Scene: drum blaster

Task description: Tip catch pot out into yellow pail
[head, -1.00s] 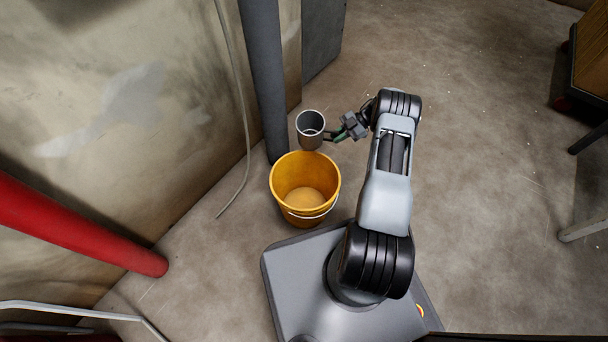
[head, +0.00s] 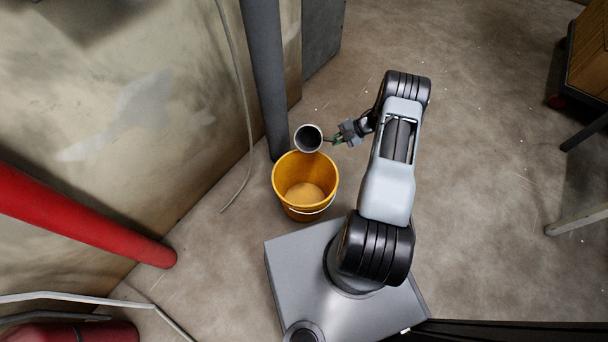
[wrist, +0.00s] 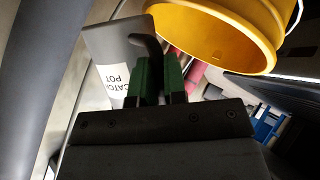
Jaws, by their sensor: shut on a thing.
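The catch pot (head: 301,149) is a small grey cup, tilted with its dark round mouth facing the head camera. It is over the far rim of the yellow pail (head: 287,195). My gripper (head: 336,140) is to the pot's right, shut on its handle. In the wrist view, the green fingers (wrist: 160,80) close on the dark handle, and the grey pot (wrist: 112,45) shows a white label. The yellow pail (wrist: 200,25) fills the top right there. The pail stands upright on the floor with a pale tan bottom. The pot's contents cannot be seen.
A dark grey post (head: 265,80) stands just behind the pail, beside the wall. A thin cable (head: 243,100) hangs left of it. A red pipe (head: 80,220) slants at the left. Floor (head: 490,130) right of my arm is clear.

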